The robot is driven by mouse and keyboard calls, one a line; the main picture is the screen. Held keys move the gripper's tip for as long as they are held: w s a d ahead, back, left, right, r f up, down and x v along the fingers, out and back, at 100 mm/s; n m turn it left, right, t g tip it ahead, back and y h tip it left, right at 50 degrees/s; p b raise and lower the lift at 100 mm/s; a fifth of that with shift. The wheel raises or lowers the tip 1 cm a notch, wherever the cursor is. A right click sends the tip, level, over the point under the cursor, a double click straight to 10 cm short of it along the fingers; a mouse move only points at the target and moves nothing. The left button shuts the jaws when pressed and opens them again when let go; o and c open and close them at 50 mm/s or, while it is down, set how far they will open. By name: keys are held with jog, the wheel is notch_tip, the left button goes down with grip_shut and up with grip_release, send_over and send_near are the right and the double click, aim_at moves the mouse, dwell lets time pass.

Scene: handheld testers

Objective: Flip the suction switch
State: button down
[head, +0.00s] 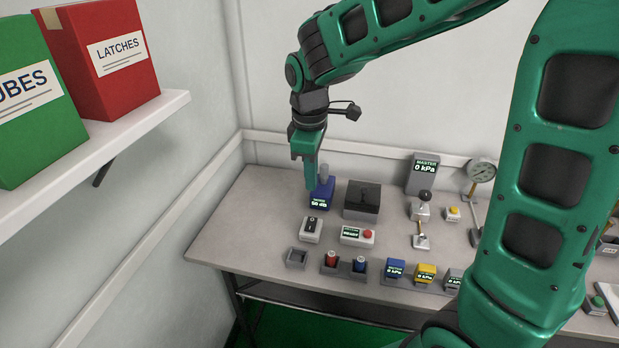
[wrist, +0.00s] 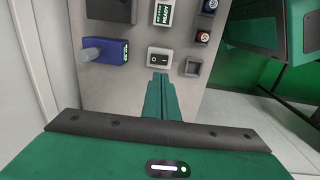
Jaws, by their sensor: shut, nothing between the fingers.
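A light grey box with a black rocker switch (head: 311,229) sits at the left of the bench, in front of the blue device. No suction label is readable on it. It also shows in the wrist view (wrist: 159,58), just beyond my fingertips; which way its rocker is pressed I cannot tell. My gripper (head: 310,188) points down, shut and empty. In the head view its fingers overlap the blue device. In the wrist view the closed fingertips (wrist: 160,76) appear near the edge of the switch box, with the height gap unclear.
A blue device (head: 321,197) with a grey knob stands behind the switch. A black-topped box (head: 361,200) stands behind. A shelf (head: 100,140) hangs at left.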

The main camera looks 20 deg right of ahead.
jog(key=s+d+r+m, duration=0.3)
jog(key=s+d+m, duration=0.75)
jog(key=d, duration=0.55)
jog(key=s+d+f+m, duration=0.1)
jog(key=s+d+m, duration=0.1)
jog(key=s, duration=0.6)
jog(key=s+d+f+m, duration=0.1)
jog(key=s+d+m, duration=0.2)
jog(key=s+m, duration=0.2)
jog(key=s, duration=0.3)
jog(key=shift+d+g+y, duration=0.2)
jog(key=shift+g+y, duration=0.2)
jog(key=shift+m, duration=0.25)
